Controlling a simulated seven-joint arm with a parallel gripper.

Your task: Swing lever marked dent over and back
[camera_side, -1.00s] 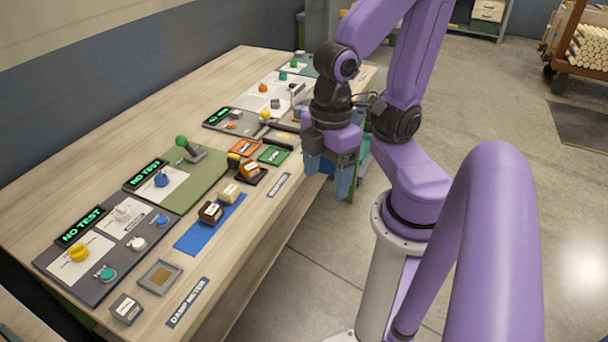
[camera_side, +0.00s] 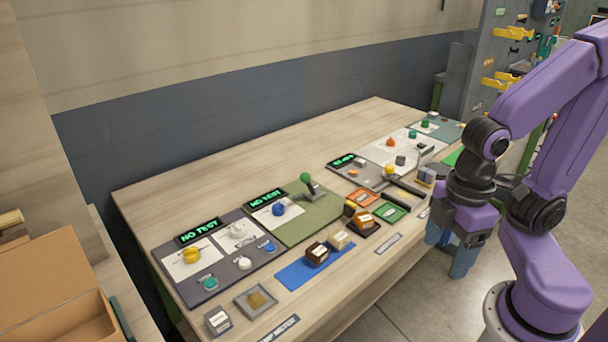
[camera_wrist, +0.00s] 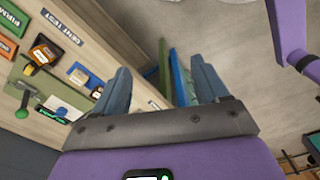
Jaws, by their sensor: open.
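A lever with a green ball knob (camera_side: 306,178) stands on a green panel (camera_side: 312,218) on the bench, tilted toward its back left. The green-knobbed lever (camera_wrist: 23,98) also shows at the left of the wrist view. A label reading DENT TEST (camera_wrist: 62,27) lies along the bench edge in the wrist view; no writing on the lever itself is legible. My gripper (camera_side: 449,250) is open and empty, fingers pointing down beyond the bench's front edge, to the right of the lever and well apart from it. Its two fingers (camera_wrist: 162,88) show in the wrist view with nothing between them.
A NO TEST display (camera_side: 265,197) and blue knob (camera_side: 278,209) share the green panel. Orange and dark blocks (camera_side: 362,220), trays and black bars (camera_side: 405,185) lie between gripper and lever. A grey panel with several knobs (camera_side: 236,262) stands left. A cardboard box (camera_side: 65,300) is lower left.

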